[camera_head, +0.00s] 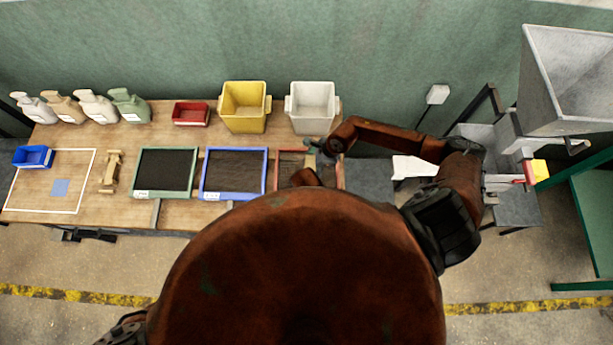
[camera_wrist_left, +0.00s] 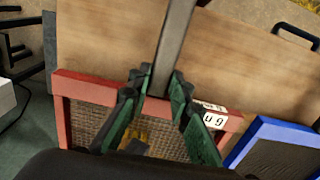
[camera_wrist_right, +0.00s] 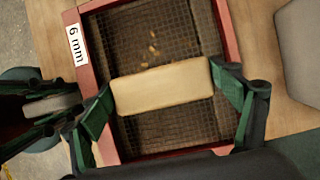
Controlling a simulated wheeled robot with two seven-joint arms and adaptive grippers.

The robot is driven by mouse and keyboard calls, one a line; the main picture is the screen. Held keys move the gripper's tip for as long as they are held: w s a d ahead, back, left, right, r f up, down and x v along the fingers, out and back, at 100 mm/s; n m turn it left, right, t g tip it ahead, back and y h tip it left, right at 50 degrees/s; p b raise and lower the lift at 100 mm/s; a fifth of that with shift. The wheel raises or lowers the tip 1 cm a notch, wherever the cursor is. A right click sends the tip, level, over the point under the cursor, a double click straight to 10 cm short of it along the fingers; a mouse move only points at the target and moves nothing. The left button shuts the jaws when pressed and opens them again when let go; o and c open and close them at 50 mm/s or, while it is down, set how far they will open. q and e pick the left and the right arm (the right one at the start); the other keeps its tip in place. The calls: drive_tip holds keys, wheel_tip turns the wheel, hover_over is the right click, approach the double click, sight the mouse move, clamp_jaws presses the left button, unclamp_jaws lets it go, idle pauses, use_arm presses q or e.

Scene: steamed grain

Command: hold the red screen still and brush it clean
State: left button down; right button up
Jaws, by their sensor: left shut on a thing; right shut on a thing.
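The red screen (camera_head: 283,157) lies on the wooden table, right of the blue screen, partly covered by my arms. It shows dark mesh and a "6 mm" label in the right wrist view (camera_wrist_right: 84,66). Several yellow grains (camera_wrist_right: 152,47) lie on its mesh. My left gripper (camera_wrist_left: 155,92) is shut on the grey handle bar (camera_wrist_left: 174,45) at the red frame's edge. My right gripper (camera_wrist_right: 165,88) is shut on a pale wooden brush block (camera_wrist_right: 162,86) over the mesh, spanning much of its width. Its bristles are hidden, so contact cannot be told.
The blue screen (camera_head: 203,178) and green screen (camera_head: 138,178) lie to the left. A yellow bin (camera_head: 245,123), a white bin (camera_head: 312,122) and a small red tray (camera_head: 191,122) stand behind. Several bags stand at the far left. A grey hopper (camera_head: 565,80) is at the right.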

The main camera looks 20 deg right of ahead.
sight(281, 164)
drive_tip(key=shift+w+a, duration=0.4)
drive_tip(key=shift+a, duration=0.4)
drive_tip(key=shift+w+a, duration=0.4)
drive_tip(key=shift+a, duration=0.35)
drive_tip(key=shift+w+a, duration=0.4)
drive_tip(key=shift+a, duration=0.4)
drive_tip(key=shift+w+a+f, duration=0.1)
drive_tip(key=shift+w+a, duration=0.2)
drive_tip(key=shift+a, duration=0.4)
drive_tip(key=shift+w+a, duration=0.35)
drive_tip(key=shift+a, duration=0.3)
drive_tip(key=shift+w+a+f, duration=0.1)
drive_tip(key=shift+w+a, duration=0.2)
drive_tip(key=shift+a, duration=0.4)
drive_tip(key=shift+w+d+r, duration=0.1)
drive_tip(key=shift+w+d, duration=0.3)
drive_tip(key=shift+w, duration=0.45)
drive_tip(key=shift+w+d, duration=0.35)
drive_tip(key=shift+w, duration=0.45)
drive_tip(key=shift+d, duration=0.15)
